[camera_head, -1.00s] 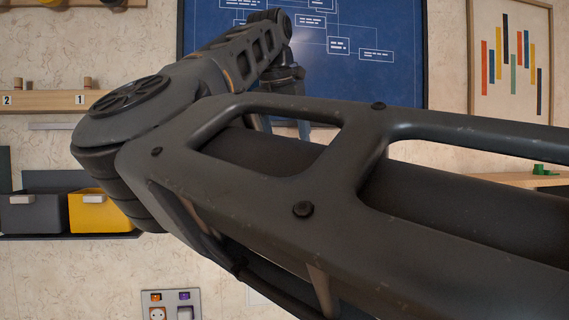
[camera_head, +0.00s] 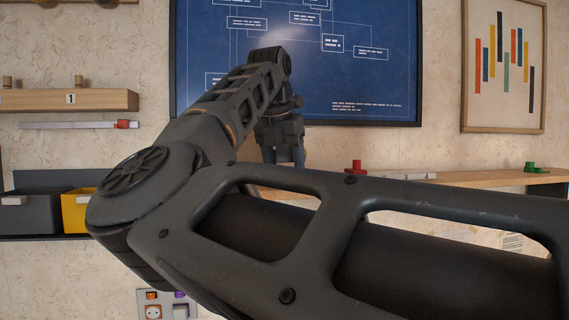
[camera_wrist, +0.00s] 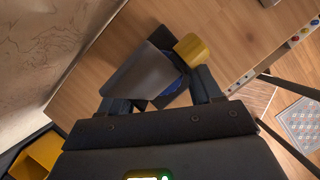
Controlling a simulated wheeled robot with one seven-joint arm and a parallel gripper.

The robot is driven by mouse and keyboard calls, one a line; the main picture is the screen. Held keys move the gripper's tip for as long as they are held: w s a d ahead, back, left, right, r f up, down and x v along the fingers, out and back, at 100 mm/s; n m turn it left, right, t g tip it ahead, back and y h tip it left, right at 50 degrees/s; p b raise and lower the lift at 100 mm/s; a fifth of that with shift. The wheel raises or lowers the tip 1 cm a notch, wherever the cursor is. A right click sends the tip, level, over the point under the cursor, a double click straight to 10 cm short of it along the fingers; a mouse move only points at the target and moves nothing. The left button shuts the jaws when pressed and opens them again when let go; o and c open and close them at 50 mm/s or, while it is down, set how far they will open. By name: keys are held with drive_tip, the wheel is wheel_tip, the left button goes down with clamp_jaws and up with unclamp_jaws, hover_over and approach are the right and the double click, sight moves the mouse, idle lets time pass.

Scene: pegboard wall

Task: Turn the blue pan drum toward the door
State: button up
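The blue pan drum (camera_wrist: 168,92) shows as a dark blue round edge in the wrist view, mostly covered by a grey tilted housing (camera_wrist: 145,78). A yellow cylinder (camera_wrist: 191,47) sticks out from the housing's upper right. My gripper (camera_wrist: 163,97) has its fingers spread, one on each side of the drum. The right finger looks close to the blue edge; I cannot tell whether either finger touches it. In the head view my gripper (camera_head: 282,152) points down near the wooden shelf, and my own arm hides the drum. No door can be made out.
A wooden shelf (camera_head: 465,178) runs along the wall, with a red piece (camera_head: 355,167) and a green piece (camera_head: 532,168) on it. A blue board (camera_head: 385,85) hangs behind my arm. Grey (camera_head: 35,213) and yellow (camera_head: 75,212) bins stand at left.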

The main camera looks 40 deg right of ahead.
drive_tip(key=c, duration=0.7)
drive_tip(key=n+t+b, duration=0.1)
drive_tip(key=n+b, duration=0.1)
drive_tip(key=n+t+y+b, duration=0.1)
drive_tip(key=n+b, duration=0.1)
drive_tip(key=n, duration=0.1)
drive_tip(key=shift+s+f+n, duration=0.1)
drive_tip(key=shift+f+n, duration=0.05)
drive_tip(key=shift+n, duration=0.15)
drive_tip(key=n+b, duration=0.1)
drive_tip(key=n, duration=0.1)
drive_tip(key=n+y+b, duration=0.1)
drive_tip(key=n+b, duration=0.1)
drive_tip(key=shift+d+t+y, duration=0.15)
drive_tip(key=shift+t+y, duration=0.15)
drive_tip(key=shift+t, duration=0.1)
drive_tip(key=shift+o, duration=0.3)
drive_tip(key=shift+n+y+b, duration=0.4)
drive_tip(key=shift+n+b, duration=0.2)
drive_tip(key=shift+n, duration=0.6)
drive_tip(key=o, duration=1)
drive_tip(key=shift+s, duration=0.1)
